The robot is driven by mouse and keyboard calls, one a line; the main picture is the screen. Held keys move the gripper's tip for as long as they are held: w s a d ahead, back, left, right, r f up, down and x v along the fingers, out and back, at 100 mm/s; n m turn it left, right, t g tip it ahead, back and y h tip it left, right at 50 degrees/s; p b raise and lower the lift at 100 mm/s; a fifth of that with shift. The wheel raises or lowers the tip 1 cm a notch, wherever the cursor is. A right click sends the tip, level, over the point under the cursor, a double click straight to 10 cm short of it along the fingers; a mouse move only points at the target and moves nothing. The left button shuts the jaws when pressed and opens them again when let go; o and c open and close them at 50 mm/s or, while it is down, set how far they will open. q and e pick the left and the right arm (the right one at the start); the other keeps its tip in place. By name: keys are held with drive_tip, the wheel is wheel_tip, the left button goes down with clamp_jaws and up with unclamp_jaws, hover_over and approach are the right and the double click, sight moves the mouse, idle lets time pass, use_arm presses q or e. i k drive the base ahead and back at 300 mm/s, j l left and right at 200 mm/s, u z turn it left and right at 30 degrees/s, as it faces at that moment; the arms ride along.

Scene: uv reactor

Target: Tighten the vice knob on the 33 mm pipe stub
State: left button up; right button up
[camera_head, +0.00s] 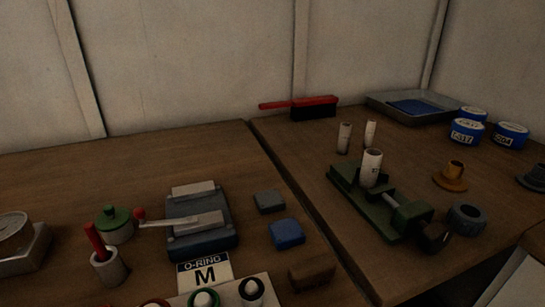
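A green vice (386,221) stands on the right table. An upright white pipe stub (371,168) stands at the vice's far end; its marking is too small to read, and I cannot tell whether the jaws touch it. A grey screw (389,200) runs to the green block at the near right. A dark knob (436,237) shows at that near end. Two thinner white stubs (344,138) and (370,133) stand behind the vice. Neither of my grippers shows in the head view.
A grey ring (467,218) lies close to the right of the knob. A brass flanged piece (453,176), blue-labelled tins (467,132), a grey tray (384,108) and a red-handled brush (313,108) lie farther back. The left table holds a clamp-like device (198,220) and blocks (286,233).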

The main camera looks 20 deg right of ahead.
sight(434, 237)
drive_tip(key=z, duration=1.5)
